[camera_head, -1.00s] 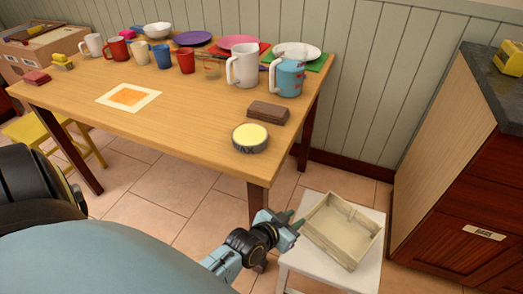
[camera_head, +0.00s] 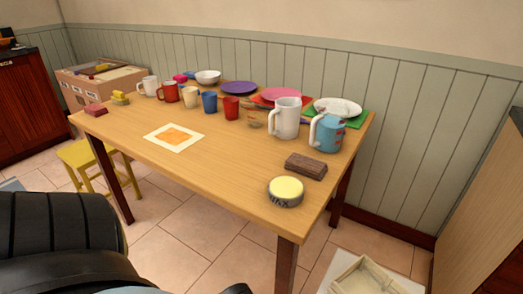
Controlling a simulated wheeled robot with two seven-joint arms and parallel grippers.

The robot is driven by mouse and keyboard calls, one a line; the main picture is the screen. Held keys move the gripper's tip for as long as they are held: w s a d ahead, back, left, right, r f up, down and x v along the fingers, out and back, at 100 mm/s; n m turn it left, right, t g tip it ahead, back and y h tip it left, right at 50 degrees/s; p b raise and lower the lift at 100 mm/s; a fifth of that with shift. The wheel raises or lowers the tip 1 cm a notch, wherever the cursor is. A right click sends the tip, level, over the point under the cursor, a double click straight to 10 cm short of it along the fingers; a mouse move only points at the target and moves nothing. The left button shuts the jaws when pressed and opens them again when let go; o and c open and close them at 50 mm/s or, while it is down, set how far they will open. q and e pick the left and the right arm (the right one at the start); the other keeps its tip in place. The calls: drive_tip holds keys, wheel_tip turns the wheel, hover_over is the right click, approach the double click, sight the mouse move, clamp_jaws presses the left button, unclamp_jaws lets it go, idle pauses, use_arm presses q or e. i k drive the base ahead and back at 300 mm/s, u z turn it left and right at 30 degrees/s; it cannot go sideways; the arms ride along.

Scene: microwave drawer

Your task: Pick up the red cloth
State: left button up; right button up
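A small dark red folded piece (camera_head: 95,109) lies at the left end of the wooden table (camera_head: 225,150); it may be the red cloth, but it is too small to tell cloth from block. Flat red material also shows under the pink plate (camera_head: 281,95) at the back of the table, mostly covered. Neither of my grippers shows. A large black part of mine fills the lower left, and a small dark part of mine shows at the bottom edge.
Cups, a white pitcher (camera_head: 285,117), a blue-and-white pitcher (camera_head: 326,133), a brown block (camera_head: 306,166) and a wax tin (camera_head: 286,191) stand on the table. A yellow stool (camera_head: 80,153) is at left. A pale tray (camera_head: 365,276) is at lower right.

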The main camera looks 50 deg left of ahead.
sight(96, 110)
drive_tip(key=u, duration=2.75)
